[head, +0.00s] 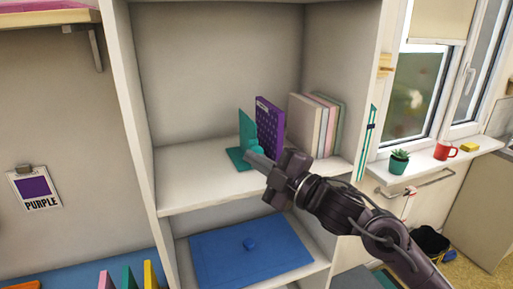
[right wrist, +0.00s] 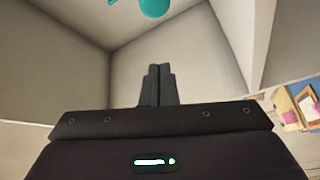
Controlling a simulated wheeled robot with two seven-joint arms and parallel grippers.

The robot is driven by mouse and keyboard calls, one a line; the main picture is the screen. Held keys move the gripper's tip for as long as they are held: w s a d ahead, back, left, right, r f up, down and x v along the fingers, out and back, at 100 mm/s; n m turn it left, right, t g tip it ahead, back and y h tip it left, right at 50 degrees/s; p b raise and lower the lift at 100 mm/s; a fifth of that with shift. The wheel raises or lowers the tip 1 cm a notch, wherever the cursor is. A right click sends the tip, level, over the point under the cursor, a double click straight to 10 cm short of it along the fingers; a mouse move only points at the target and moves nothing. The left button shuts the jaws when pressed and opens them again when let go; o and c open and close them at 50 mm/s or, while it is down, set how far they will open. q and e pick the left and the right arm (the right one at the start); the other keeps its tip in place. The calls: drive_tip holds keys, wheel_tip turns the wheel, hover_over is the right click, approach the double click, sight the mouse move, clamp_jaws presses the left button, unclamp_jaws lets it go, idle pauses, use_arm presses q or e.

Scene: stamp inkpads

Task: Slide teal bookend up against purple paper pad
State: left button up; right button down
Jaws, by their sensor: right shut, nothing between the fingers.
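The teal bookend (head: 246,126) stands upright on the upper shelf, with its flat foot reaching left and a rounded teal knob at its front. The purple paper pad (head: 270,124) stands upright just right of it. They look very close, but I cannot tell whether they touch. My right gripper (head: 252,157) is shut and empty, its tips at the knob; contact is unclear. In the right wrist view the shut fingers (right wrist: 160,72) point towards a teal rounded part (right wrist: 154,7) at the top edge. My left gripper is not in view.
Several pale books (head: 315,124) stand right of the pad. The shelf (head: 190,186) is bare to the left of the bookend. A blue lidded box (head: 240,262) sits on the shelf below. A windowsill with a potted plant (head: 399,161) and red mug (head: 443,150) is at the right.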

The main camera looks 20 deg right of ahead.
drive_tip(key=p+x, duration=0.1)
drive_tip(key=x, duration=0.3)
drive_tip(key=shift+w+d+r+p, duration=0.1)
drive_tip(key=shift+w+r+p, duration=0.05)
drive_tip(key=shift+p, duration=0.25)
drive_tip(key=d+f, duration=0.1)
drive_tip(key=d+p, duration=0.1)
drive_tip(key=d, duration=0.1)
drive_tip(key=shift+w+d+f, duration=0.1)
drive_tip(key=shift+w+f, duration=0.05)
drive_tip(key=shift+f, duration=0.25)
drive_tip(key=shift+d+f, duration=0.1)
drive_tip(key=shift+d, duration=0.05)
drive_tip(key=shift+w, duration=0.1)
